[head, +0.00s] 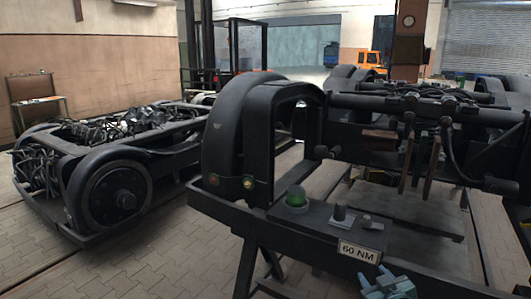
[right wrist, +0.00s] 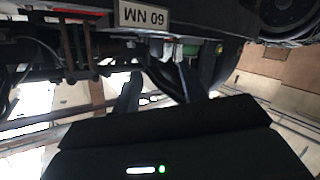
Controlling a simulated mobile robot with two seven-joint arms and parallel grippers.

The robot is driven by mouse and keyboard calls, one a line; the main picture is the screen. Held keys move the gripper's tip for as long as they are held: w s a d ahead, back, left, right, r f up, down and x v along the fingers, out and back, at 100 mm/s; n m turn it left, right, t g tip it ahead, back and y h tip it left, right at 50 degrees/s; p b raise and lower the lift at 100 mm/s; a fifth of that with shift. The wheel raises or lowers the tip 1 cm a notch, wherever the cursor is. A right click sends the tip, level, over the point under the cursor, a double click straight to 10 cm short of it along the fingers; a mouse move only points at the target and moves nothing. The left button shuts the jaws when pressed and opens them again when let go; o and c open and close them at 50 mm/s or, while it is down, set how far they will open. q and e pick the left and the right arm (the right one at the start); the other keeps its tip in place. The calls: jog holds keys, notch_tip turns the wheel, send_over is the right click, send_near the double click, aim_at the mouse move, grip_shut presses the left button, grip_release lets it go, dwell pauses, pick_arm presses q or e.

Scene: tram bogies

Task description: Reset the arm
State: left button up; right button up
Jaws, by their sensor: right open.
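My right gripper (head: 388,284) shows at the bottom edge of the head view, right of centre, below the sign reading 60 NM (head: 358,251). In the right wrist view its two dark fingers (right wrist: 160,88) stand apart with nothing between them. That view is upside down, with the 60 NM sign (right wrist: 142,16) at its top, apart from the fingers. The sign sits on the front beam of the near dark bogie (head: 228,203). My left gripper is in neither view.
A second bogie (head: 115,185) stands at the left on paved floor (head: 150,262). An orange vehicle (head: 368,58) stands at the back.

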jog(key=s+a+f+g+y, duration=0.1)
jog(key=s+a+f, duration=0.3)
jog(key=s, duration=0.6)
jog(key=s+a+f+g+y, duration=0.1)
jog(key=s+a+f, duration=0.3)
jog(key=s, duration=0.5)
jog(key=s+a+f+g+y, duration=0.1)
jog(key=s+a, duration=0.4)
jog(key=s, duration=0.5)
notch_tip(320, 180, down, 3)
jog(key=shift+s+r+m+g, duration=0.1)
jog(key=shift+s+m+g, duration=0.3)
jog(key=shift+g, duration=0.3)
